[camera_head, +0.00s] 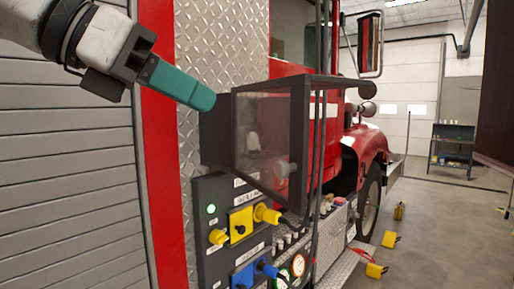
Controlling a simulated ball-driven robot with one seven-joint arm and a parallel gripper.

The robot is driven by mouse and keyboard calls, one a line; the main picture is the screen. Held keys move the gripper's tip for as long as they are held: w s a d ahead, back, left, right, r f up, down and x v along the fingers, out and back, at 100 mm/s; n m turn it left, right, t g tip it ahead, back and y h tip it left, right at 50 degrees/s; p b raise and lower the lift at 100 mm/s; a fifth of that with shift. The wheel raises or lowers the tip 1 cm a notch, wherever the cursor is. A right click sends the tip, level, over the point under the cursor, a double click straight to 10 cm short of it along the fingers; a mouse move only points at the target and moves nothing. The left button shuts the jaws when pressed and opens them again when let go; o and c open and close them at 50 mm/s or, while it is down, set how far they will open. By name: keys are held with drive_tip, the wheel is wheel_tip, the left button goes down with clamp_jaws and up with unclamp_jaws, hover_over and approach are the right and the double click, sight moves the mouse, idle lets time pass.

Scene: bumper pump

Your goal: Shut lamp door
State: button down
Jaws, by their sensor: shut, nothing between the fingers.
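The lamp door (298,140) is a see-through panel in a dark frame at the middle of the view. It appears to stand open, jutting out from a dark lamp box (214,132) on the truck's side. Rounded shapes show dimly through the panel. My gripper (204,98) reaches in from the upper left with green fingers. It is shut and empty. Its tip is just left of the door's upper left corner, by the top of the box. I cannot tell whether it touches the box.
Below the box is a pump panel with yellow (240,223) and blue (243,277) fittings and gauges. Dark vertical bars (317,150) stand right of the door. Yellow blocks (376,271) lie on the floor at right, where the floor is mostly clear. A cart (452,148) stands farther back.

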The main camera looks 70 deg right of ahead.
drive_tip(key=a+t+y, duration=0.2)
drive_tip(key=b, duration=1)
approach(279, 171)
drive_tip(key=shift+y, duration=0.4)
drive_tip(key=shift+d+r+x, duration=0.1)
drive_tip(key=shift+d+x, duration=0.05)
drive_tip(key=shift+x, duration=1.3)
drive_tip(key=shift+d+r+x, duration=0.1)
drive_tip(key=shift+d+x, duration=0.05)
drive_tip(key=shift+x, duration=1.3)
